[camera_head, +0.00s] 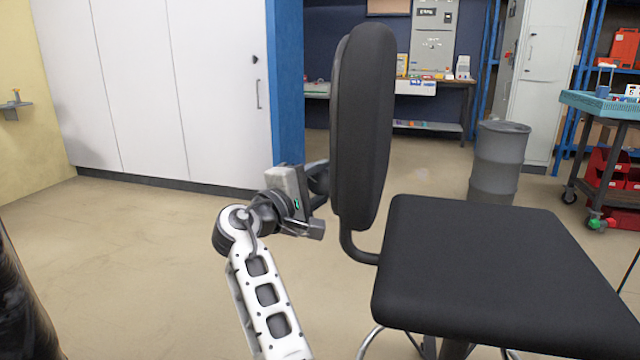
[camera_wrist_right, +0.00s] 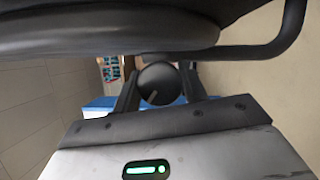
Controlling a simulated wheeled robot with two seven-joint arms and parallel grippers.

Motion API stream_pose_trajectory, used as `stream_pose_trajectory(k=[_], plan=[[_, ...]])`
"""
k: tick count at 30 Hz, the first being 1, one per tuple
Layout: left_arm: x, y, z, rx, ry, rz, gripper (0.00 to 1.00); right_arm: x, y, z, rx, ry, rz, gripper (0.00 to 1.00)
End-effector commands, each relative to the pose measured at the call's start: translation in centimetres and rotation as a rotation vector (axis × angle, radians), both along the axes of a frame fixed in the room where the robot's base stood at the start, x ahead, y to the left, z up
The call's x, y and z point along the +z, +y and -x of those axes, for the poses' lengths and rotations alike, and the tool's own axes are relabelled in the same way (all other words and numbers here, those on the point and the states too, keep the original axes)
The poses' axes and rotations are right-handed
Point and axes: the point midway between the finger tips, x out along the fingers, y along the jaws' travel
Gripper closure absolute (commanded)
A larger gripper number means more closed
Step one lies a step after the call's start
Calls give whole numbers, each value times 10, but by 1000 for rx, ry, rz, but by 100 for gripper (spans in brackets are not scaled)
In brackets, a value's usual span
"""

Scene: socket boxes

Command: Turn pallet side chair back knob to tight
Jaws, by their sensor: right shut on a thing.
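The black office chair shows its backrest (camera_head: 362,125) side-on and its seat (camera_head: 500,265) in the head view. My right gripper (camera_head: 318,180) is at the rear of the backrest, on its left side in the picture. In the right wrist view the gripper (camera_wrist_right: 160,88) has its two fingers on either side of a round black knob (camera_wrist_right: 160,80) and is shut on it. A thin pale line marks the knob's face. The knob is hidden or too small to make out in the head view. My left gripper is in neither view.
The chair's bent back bar (camera_head: 357,248) runs just below the gripper to the seat. White cabinets (camera_head: 150,90) stand behind at left. A grey barrel (camera_head: 498,165) and a teal-topped cart (camera_head: 605,105) stand at right. The floor left of the chair is clear.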

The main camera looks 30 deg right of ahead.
Motion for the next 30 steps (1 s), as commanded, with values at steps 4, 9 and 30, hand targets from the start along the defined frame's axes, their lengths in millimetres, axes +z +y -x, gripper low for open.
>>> stream_pose_trajectory(k=[4, 9, 30], plan=[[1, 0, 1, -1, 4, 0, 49, 1, 0, 0, 0, -108, -93, 81], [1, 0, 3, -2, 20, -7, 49, 2, 0, 0, 0, -230, -200, 81], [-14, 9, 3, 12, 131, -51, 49, 1, 0, 0, 0, -658, -567, 81]])
